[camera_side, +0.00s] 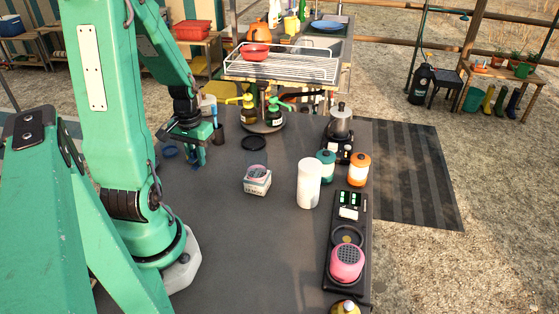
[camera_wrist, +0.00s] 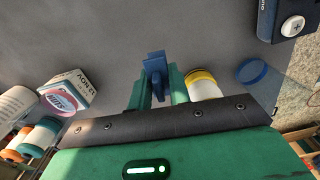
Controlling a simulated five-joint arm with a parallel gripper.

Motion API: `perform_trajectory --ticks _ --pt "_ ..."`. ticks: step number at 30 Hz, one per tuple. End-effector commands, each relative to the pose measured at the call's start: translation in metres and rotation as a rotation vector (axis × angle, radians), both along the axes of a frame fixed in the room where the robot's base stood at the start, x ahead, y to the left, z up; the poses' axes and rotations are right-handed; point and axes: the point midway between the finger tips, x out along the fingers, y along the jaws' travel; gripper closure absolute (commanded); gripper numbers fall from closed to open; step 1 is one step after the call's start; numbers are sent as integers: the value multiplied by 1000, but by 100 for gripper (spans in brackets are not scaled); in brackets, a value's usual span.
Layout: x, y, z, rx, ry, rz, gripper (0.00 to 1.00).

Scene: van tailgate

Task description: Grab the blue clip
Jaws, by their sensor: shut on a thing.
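The blue clip (camera_wrist: 155,63) is between the two green fingers of my gripper (camera_wrist: 158,82) in the wrist view. The fingers are shut on it, and its upper end sticks out past the fingertips over the grey tabletop. In the side view my gripper (camera_side: 195,168) is low over the far left part of the table. The clip is too small and too covered there to tell apart from the fingers. I cannot tell whether it touches the tabletop.
A small printed box (camera_side: 257,180) and a white cylinder (camera_side: 309,184) stand right of my gripper. Teal (camera_side: 326,165) and orange (camera_side: 359,169) canisters stand farther right. A pink round device (camera_side: 347,262) sits on a black scale-like unit. The front middle of the table is clear.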

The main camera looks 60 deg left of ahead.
Motion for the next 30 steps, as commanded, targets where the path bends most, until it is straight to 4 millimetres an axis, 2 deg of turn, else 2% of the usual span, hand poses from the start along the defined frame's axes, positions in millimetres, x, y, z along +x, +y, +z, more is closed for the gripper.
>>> perform_trajectory --ticks 12,18,30 --pt "23 -59 37 1 -2 -7 100" --pt "32 -81 51 0 -2 -5 100" --pt "40 -101 64 0 0 -1 100"
